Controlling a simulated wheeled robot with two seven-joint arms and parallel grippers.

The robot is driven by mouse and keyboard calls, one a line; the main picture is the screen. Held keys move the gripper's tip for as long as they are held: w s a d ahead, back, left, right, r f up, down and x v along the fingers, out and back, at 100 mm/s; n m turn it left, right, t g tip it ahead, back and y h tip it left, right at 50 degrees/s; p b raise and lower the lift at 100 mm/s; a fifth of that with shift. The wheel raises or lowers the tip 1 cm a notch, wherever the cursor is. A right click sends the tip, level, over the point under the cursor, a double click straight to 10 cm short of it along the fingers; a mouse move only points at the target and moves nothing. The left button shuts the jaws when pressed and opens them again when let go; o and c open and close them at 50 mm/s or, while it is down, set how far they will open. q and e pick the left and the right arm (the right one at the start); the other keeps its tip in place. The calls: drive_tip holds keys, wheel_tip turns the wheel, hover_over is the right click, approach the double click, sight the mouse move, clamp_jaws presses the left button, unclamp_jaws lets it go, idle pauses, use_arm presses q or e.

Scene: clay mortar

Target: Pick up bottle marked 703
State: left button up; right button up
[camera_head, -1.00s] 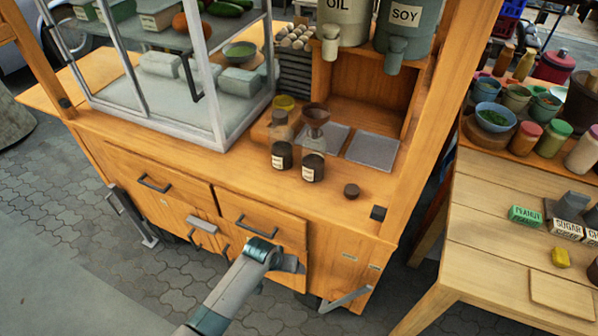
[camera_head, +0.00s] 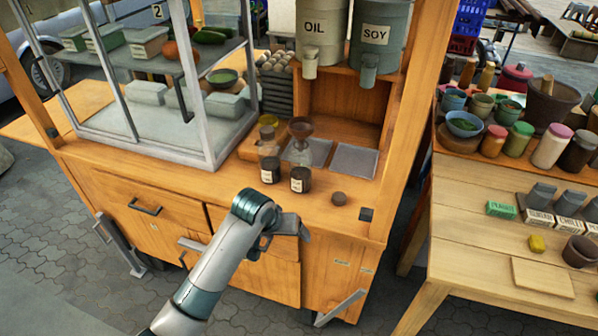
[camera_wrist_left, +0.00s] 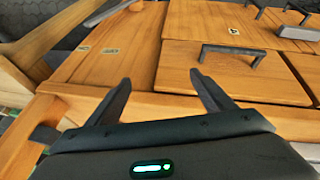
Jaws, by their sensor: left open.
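Two small bottles with dark contents and white labels stand on the wooden cart counter: a left bottle (camera_head: 269,168) and a right bottle (camera_head: 300,180). The label print is too small to read, so I cannot tell which is marked 703. A brown funnel (camera_head: 301,127) shows just above the right bottle. My left gripper (camera_head: 304,231) is in front of the cart's front face, below and apart from the bottles. In the left wrist view the left gripper (camera_wrist_left: 158,88) is open and empty, facing the cart's drawers; no bottle shows there. My right gripper is not in view.
A small dark round lid (camera_head: 339,198) lies right of the bottles. Metal oil (camera_head: 319,35) and soy (camera_head: 378,38) canisters stand above behind. A glass case (camera_head: 175,90) is at left. A side table (camera_head: 480,235) with jars and boxes is at right.

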use_arm(q)
drive_tip(key=w+d+r, duration=0.1)
drive_tip(key=w+r, duration=0.2)
drive_tip(key=r, duration=0.6)
drive_tip(key=w+d+r+t+y, duration=0.1)
drive_tip(key=w+r, duration=0.1)
drive_tip(key=r, duration=0.8)
drive_tip(key=w+d+r+y, duration=0.1)
drive_tip(key=w+r, duration=0.2)
drive_tip(key=r, duration=0.7)
drive_tip(key=shift+w+d+t, duration=0.15)
drive_tip(key=shift+w+t, duration=0.15)
drive_tip(key=p, duration=0.3)
approach(303, 153)
drive_tip(key=x, duration=0.5)
drive_tip(key=shift+f, duration=0.15)
drive_tip(key=shift+w+f, duration=0.2)
drive_tip(key=shift+f, duration=0.15)
